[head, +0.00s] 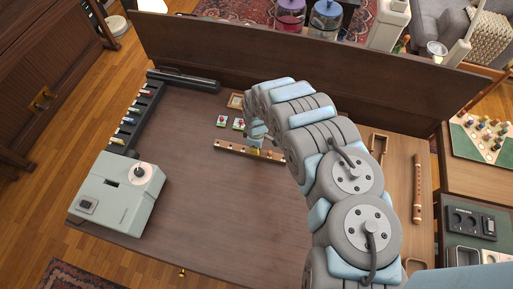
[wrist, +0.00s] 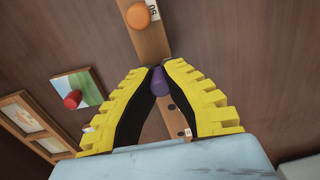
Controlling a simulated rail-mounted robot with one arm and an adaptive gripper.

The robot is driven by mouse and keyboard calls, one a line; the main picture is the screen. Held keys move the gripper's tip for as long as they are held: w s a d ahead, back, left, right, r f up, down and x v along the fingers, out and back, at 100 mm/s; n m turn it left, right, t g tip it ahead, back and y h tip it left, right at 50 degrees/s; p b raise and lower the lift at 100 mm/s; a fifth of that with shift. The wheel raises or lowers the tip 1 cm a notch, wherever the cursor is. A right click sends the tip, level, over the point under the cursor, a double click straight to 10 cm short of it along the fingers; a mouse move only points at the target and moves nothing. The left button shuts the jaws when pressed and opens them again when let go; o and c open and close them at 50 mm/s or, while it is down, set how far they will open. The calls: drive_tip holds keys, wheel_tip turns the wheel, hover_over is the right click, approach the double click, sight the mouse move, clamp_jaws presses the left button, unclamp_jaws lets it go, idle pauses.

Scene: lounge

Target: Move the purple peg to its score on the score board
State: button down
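The purple peg (wrist: 160,82) shows in the wrist view between the tips of my gripper (wrist: 159,76). The yellow fingers with black inner pads are closed on it from both sides. The score board is a narrow wooden strip (wrist: 149,42) running under the gripper, with dark holes and small white number labels. An orange peg (wrist: 138,16) stands on it beyond the fingertips. Whether the purple peg's lower end is in a hole is hidden. In the head view my gripper (head: 256,146) is over the score board (head: 231,148), and my arm covers the board's right end.
Small cards with red pieces (head: 221,121) and a wooden frame (head: 235,101) lie behind the board. A grey-green machine (head: 120,190) and a black rack (head: 131,116) stand at left. The dark tabletop (head: 220,205) in front is clear. A wooden flute (head: 417,190) lies at right.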

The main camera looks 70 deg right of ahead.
drive_tip(key=shift+f+b, duration=0.3)
drive_tip(key=shift+f, duration=0.25)
drive_tip(key=c, duration=1.2)
unclamp_jaws()
drive_tip(key=shift+o, duration=0.2)
drive_tip(key=shift+r, duration=0.15)
drive_tip(key=shift+d+r+p, duration=0.1)
drive_tip(key=shift+r+p, duration=2.65)
drive_tip(key=shift+r, duration=0.2)
